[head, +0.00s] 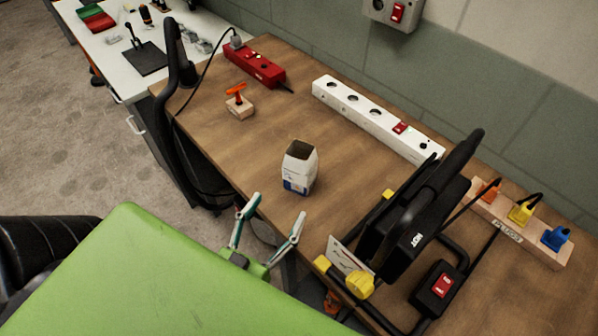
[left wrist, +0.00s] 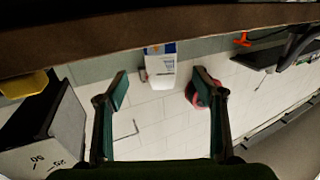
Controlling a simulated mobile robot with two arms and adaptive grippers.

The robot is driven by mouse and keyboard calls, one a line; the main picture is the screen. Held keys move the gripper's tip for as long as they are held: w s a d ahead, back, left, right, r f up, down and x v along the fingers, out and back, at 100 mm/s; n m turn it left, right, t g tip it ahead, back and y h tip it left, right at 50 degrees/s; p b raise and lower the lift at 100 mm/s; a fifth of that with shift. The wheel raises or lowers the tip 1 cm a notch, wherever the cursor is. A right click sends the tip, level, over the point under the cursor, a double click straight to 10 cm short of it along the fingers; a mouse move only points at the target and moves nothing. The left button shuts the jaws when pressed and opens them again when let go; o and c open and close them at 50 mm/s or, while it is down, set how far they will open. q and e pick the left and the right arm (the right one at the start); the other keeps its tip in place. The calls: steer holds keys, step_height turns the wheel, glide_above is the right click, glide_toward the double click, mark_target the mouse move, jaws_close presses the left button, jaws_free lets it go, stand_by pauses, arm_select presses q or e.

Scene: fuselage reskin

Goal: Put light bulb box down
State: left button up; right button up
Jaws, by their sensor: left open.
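The light bulb box (head: 299,167), white with a blue lower band and an open, dark top, stands upright on the wooden workbench (head: 225,135). My left gripper (head: 277,208) is open and empty at the bench's front edge, in front of the box and apart from it. In the left wrist view the box (left wrist: 160,65) shows beyond the gap between the spread fingers (left wrist: 160,82). My right gripper is not in view.
A black hinged machine (head: 415,215) with yellow knobs stands right of the box. A white power strip (head: 365,112), a red strip (head: 255,65) and a small block with an orange top (head: 239,106) lie behind. Bench around the box is clear.

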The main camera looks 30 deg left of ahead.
mark_target(294, 180)
arm_select(q)
steer(key=w, duration=0.3)
steer(key=w+p, duration=0.1)
steer(key=w, duration=0.3)
steer(key=shift+a+r, duration=0.1)
steer(key=shift+a, duration=0.1)
steer(key=w, duration=0.2)
steer(key=w+p, duration=0.1)
steer(key=w, duration=0.1)
steer(key=shift+w+a+r+p, duration=0.15)
steer(key=shift+w+a+p, duration=0.05)
steer(key=shift+w+p, duration=0.1)
steer(key=shift+w, duration=0.25)
steer(key=shift+c, duration=0.3)
steer(key=c, duration=1.2)
